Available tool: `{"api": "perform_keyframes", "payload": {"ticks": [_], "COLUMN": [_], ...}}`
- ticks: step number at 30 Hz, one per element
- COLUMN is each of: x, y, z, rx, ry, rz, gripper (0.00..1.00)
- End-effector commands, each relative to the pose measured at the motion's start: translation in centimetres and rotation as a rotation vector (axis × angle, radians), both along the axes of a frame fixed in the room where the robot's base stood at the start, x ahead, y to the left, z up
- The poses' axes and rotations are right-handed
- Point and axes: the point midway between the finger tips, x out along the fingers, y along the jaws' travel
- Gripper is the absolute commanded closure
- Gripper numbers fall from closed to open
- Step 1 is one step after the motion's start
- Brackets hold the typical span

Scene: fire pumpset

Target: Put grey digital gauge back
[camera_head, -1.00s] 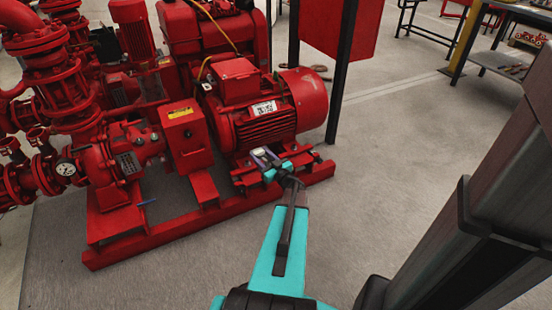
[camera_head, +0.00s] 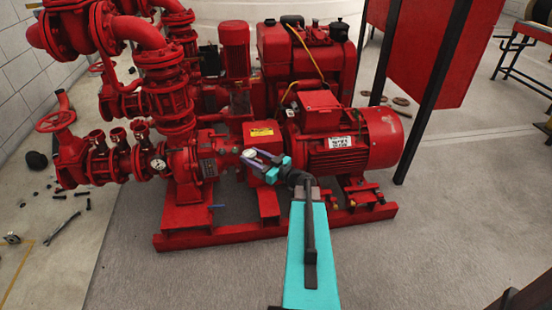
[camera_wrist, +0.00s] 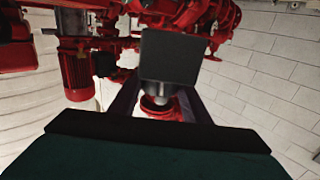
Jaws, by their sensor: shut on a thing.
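My gripper (camera_head: 262,160) is at the end of the turquoise arm, in front of the red pumpset (camera_head: 215,237) in the head view. In the wrist view, my gripper (camera_wrist: 157,103) is shut on the grey digital gauge (camera_wrist: 170,57). The gauge shows there as a dark grey square box with a round metal fitting below it, between the two fingers. Its display face cannot be seen. In the head view the gauge is small and hard to make out at the fingertips. Contact between gauge and pumpset cannot be told.
A white-faced dial gauge (camera_head: 158,164) sits on the red pipework at the left. A red motor (camera_head: 345,143) and a red panel on dark posts (camera_head: 430,45) stand at the right. Loose tools (camera_head: 62,228) lie on the left floor. The front floor is clear.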

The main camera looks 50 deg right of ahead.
Motion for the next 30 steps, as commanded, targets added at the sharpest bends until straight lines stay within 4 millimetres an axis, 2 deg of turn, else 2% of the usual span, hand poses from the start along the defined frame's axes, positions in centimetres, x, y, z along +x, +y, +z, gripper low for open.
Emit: {"api": "perform_keyframes", "payload": {"ticks": [1,9,15,22,30], "x": [0.7,3.6,4.9,5.5,4.9], "y": [1.9,10.4,17.1,24.9,33.9], "z": [2.1,7.7,11.8,16.4,21.7], "rx": [0.000,0.000,0.000,0.001,0.001], "ry": [-0.004,-0.004,-0.004,-0.004,-0.004], "rz": [0.036,0.208,0.339,0.492,0.672], "gripper": [1.00,1.00,1.00,1.00,1.00]}}
